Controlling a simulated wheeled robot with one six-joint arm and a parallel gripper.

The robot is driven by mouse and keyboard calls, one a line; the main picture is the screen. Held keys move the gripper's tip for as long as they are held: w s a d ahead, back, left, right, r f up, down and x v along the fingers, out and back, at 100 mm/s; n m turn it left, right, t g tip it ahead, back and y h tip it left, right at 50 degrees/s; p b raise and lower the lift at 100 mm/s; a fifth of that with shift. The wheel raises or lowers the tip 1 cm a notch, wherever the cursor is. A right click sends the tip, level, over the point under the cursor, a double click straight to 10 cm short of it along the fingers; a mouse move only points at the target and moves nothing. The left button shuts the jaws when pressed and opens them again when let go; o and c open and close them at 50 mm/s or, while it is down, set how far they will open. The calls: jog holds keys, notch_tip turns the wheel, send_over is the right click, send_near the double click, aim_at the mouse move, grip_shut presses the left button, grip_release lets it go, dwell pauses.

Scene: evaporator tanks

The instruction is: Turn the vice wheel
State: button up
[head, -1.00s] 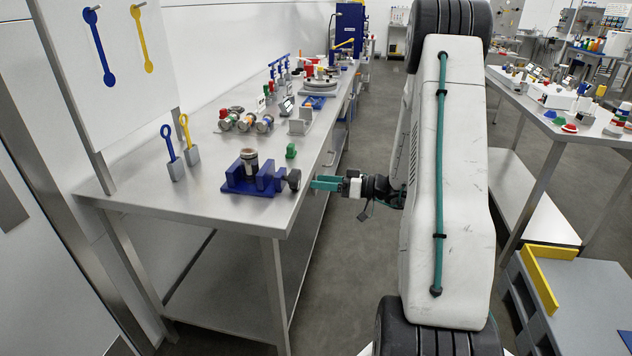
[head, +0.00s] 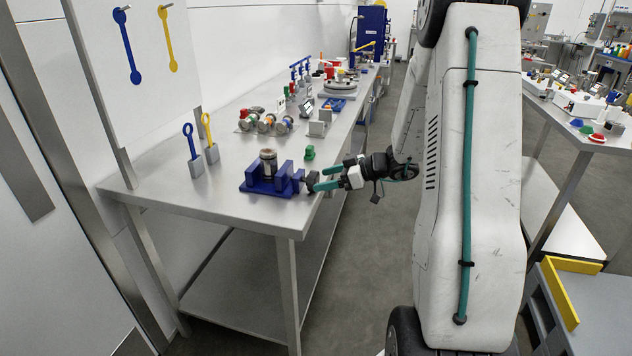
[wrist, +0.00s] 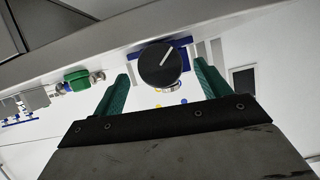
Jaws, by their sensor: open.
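The blue vice (head: 268,182) stands near the front right edge of the steel bench, with a dark-topped cylinder (head: 268,158) upright in its jaws. Its dark round wheel (head: 312,181) faces right, over the bench edge. In the wrist view the wheel (wrist: 160,64) is a black disc with a white line slanting up to the right. My gripper (head: 322,178) is open, its green fingers at the wheel. In the wrist view the gripper (wrist: 162,84) has one finger on each side of the wheel, with a visible gap on both sides. Part of the blue vice (wrist: 187,44) shows behind the wheel.
A green piece (head: 310,153) lies on the bench just behind the vice. Two holders with a blue and a yellow tool (head: 207,135) stand to the left. Several coloured cylinders (head: 265,123) lie farther back. Floor (head: 352,265) is clear right of the bench.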

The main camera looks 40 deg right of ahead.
aim_at(318, 180)
jog(key=shift+x, duration=1.9)
jog(key=c, duration=1)
jog(key=shift+m+y, duration=0.4)
jog(key=shift+m, duration=0.2)
jog(key=o, duration=1)
jog(key=shift+d, duration=0.1)
